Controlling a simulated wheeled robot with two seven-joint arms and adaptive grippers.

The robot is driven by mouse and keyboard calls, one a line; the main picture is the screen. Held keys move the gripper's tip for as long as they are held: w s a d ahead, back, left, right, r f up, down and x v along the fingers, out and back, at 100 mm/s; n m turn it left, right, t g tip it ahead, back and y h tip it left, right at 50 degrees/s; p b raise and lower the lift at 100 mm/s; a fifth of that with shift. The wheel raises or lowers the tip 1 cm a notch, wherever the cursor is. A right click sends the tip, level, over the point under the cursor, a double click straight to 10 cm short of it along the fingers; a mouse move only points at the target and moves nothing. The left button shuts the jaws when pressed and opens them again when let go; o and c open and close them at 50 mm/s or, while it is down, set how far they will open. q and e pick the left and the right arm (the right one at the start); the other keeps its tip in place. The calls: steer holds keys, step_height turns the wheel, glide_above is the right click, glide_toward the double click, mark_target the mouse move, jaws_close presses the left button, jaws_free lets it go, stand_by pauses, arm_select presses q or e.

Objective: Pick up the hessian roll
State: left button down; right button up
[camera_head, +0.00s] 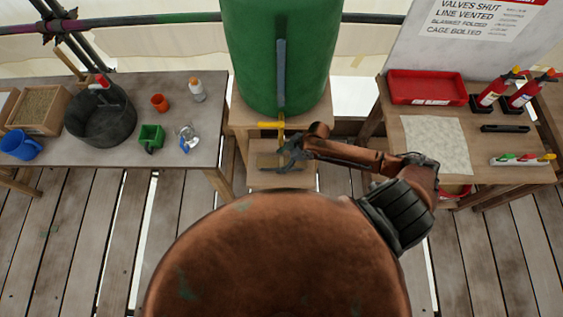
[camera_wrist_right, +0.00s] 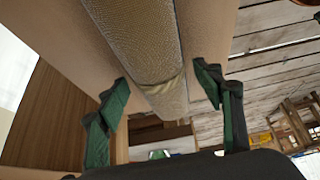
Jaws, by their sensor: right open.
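The hessian roll (camera_wrist_right: 140,50) is a long, woven, tan-grey cylinder in the right wrist view. It runs from the top edge down to the middle, and its near end lies between my fingers. My right gripper (camera_wrist_right: 163,85) is open, with one dark green finger on each side of the roll and gaps visible at both sides. In the head view my right gripper (camera_head: 284,156) is in front of the green barrel, above a low wooden step. I cannot make out the roll there. My left gripper is not in view.
The green barrel (camera_head: 277,50) stands behind my right gripper, with a yellow tap (camera_head: 271,125) close to it. A left table (camera_head: 190,88) holds a black bucket (camera_head: 100,122) and cups. A right table (camera_head: 395,110) holds a red tray (camera_head: 426,88) and extinguishers.

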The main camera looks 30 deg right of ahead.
steer(key=shift+c, duration=0.3)
steer(key=c, duration=1.6)
steer(key=shift+o, duration=0.2)
steer(key=shift+r, duration=0.1)
steer(key=shift+r, duration=0.1)
